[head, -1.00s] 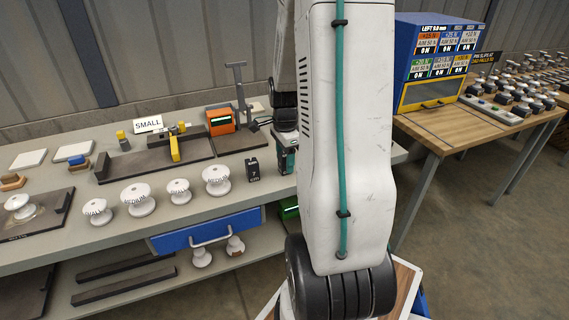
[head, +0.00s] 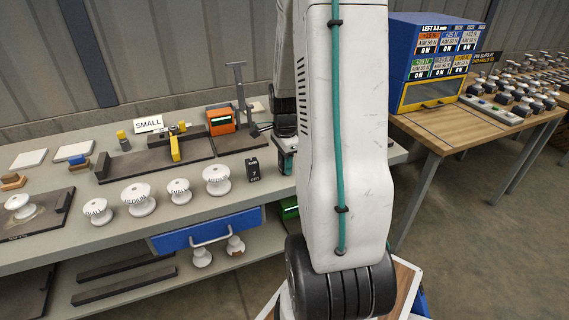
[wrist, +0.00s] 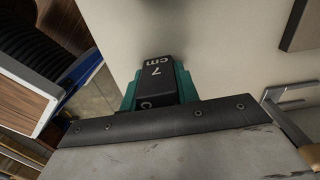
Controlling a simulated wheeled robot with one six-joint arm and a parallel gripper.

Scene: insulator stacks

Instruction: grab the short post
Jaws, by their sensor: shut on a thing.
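My gripper (wrist: 158,88) has teal fingers and is shut on a black post (wrist: 155,75) marked "7 cm" in the wrist view. The post's top shows between the fingers; its lower part is hidden. In the head view my gripper (head: 286,160) is at the bench's right part, mostly hidden behind my arm. Another small black post (head: 253,170) with white marking stands upright on the bench just left of it, apart from the gripper. Its marking is too small to read surely. I cannot tell from the head view how the two posts compare in height.
Several white insulators (head: 139,200) stand along the bench's front, left of the posts. Behind them are a dark fixture (head: 175,149) by a "SMALL" sign and an orange device (head: 220,121). A blue drawer (head: 207,230) hangs under the bench. A wooden table (head: 440,128) stands right.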

